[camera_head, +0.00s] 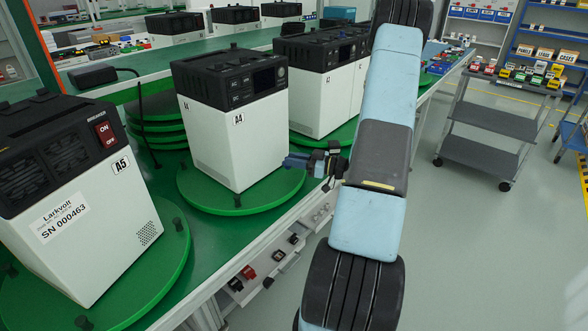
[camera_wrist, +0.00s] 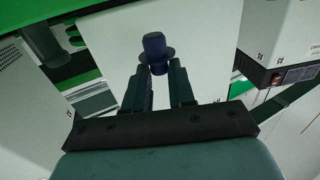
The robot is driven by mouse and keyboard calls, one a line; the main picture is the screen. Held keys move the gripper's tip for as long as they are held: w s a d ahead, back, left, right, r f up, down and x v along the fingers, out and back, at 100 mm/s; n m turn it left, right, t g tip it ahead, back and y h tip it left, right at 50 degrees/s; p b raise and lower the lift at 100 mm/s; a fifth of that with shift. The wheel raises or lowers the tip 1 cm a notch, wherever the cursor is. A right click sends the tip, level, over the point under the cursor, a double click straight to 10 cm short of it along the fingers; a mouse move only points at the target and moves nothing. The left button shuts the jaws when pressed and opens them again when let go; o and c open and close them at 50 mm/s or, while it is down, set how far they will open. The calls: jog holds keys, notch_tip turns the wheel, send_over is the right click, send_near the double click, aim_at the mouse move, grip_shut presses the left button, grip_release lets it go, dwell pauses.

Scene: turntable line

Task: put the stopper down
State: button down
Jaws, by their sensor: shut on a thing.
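My gripper (camera_wrist: 157,82) is shut on a dark blue stopper (camera_wrist: 154,45), a short peg with a wider collar, which sticks out past the fingertips in the wrist view. In the head view my gripper (camera_head: 305,162) is at the right side of the white unit marked A4 (camera_head: 222,140), near the edge of its green turntable (camera_head: 268,195).
Unit A5 (camera_head: 90,225) stands on another green turntable (camera_head: 160,270) at left front. Dark pegs (camera_head: 237,200) stand on the turntable rims. More units (camera_head: 322,95) stand behind. A grey cart (camera_head: 490,120) with small boxes is at right; the floor between is clear.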

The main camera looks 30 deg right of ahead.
jog(key=shift+w+f, duration=0.2)
jog(key=shift+f, duration=1.55)
jog(key=c, duration=0.9)
grip_release()
jog(key=shift+c, duration=0.2)
